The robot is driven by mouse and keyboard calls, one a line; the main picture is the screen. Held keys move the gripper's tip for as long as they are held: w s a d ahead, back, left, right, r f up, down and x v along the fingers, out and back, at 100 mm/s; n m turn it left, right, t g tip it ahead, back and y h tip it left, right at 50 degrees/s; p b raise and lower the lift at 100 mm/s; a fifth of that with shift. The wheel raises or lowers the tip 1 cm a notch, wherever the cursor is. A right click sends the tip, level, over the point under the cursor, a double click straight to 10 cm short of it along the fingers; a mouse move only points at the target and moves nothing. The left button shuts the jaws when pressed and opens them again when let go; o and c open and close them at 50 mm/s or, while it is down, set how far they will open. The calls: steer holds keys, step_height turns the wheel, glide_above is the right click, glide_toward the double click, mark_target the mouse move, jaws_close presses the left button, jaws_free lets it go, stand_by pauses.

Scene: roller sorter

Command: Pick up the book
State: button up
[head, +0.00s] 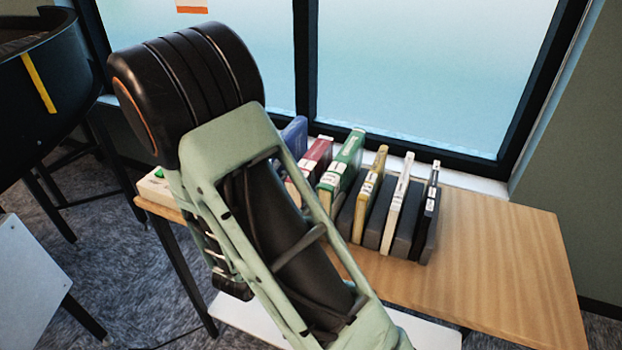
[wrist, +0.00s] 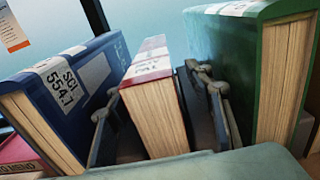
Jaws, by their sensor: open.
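Several upright books stand in a row on the wooden table. In the wrist view, a red book (wrist: 155,112) with cream pages is in the middle, between a blue book (wrist: 62,100) and a green book (wrist: 262,75). My gripper (wrist: 158,108) is open, with one dark finger on each side of the red book; whether they touch it cannot be told. In the head view, the red book (head: 318,152), green book (head: 349,153) and blue book (head: 296,133) are partly behind my arm, and my fingers are hidden. Which book the task means is not shown.
Yellow (head: 371,190), white (head: 397,203) and black books (head: 428,211) stand to the right, with dark grey dividers between them. The wooden table (head: 500,260) is bare at right. A window (head: 420,75) rises behind. A pink-red item (wrist: 18,153) lies at lower left in the wrist view.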

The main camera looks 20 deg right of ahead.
steer(key=x, duration=0.4)
steer(key=shift+w, duration=0.1)
steer(key=shift+r, duration=0.1)
jaws_close()
